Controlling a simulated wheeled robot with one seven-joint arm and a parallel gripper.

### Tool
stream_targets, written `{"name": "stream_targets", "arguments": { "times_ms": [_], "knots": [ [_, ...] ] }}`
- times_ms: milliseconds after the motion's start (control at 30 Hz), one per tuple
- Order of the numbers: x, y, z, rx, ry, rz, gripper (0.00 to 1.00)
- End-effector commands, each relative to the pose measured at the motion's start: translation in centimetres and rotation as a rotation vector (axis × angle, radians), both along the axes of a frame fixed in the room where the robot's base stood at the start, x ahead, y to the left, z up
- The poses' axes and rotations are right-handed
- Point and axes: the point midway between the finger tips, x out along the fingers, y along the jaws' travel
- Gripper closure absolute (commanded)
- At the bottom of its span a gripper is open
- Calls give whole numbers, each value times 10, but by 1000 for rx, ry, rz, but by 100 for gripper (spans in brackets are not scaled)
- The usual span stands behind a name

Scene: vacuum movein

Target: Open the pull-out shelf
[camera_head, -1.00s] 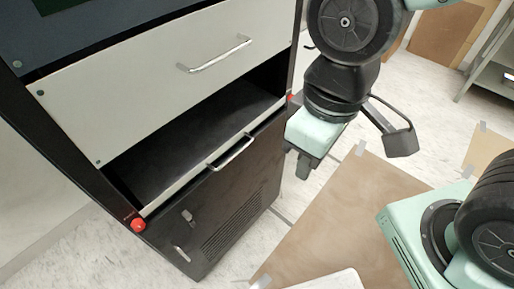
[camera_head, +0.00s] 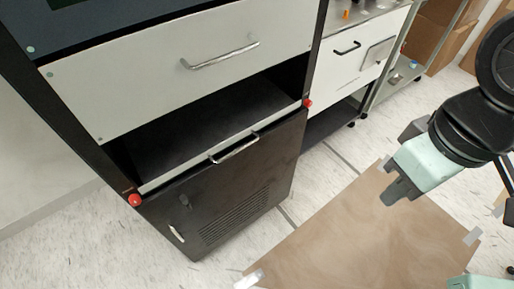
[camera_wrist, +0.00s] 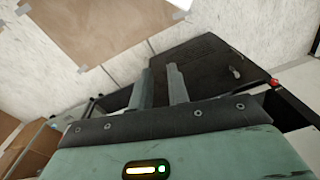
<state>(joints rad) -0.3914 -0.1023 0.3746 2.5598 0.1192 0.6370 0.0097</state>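The pull-out shelf (camera_head: 205,122) is a dark tray with a pale front edge in the open slot of a tall black cabinet. Its silver bar handle (camera_head: 234,148) is on that edge. The shelf front looks about level with the cabinet front. My gripper (camera_head: 400,196) is to the right of the cabinet, above the brown floor sheet, well apart from the handle. In the wrist view my gripper (camera_wrist: 161,82) shows two fingers with a gap between them and nothing held. The wrist view shows the cabinet's dark lower door (camera_wrist: 207,62); the handle is not clear there.
A white drawer (camera_head: 180,75) with its own handle (camera_head: 220,55) is above the slot. Red knobs (camera_head: 135,200) flank the slot. A black vented door (camera_head: 235,190) is below. A white-fronted unit (camera_head: 350,65) stands right.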

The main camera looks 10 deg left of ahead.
Motion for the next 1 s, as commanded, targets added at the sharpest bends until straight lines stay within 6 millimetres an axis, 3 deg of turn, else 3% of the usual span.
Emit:
{"name": "stream_targets", "arguments": {
  "times_ms": [367, 567, 800, 1000],
  "knots": [
    [37, 10, -34, 43, -61, -60, 83],
    [65, 21, -64, 107, -104, -111, 83],
    [105, 48, -125, 301, -133, -216, 83],
    [121, 83, -174, 591, -77, -359, 83]
  ]
}}
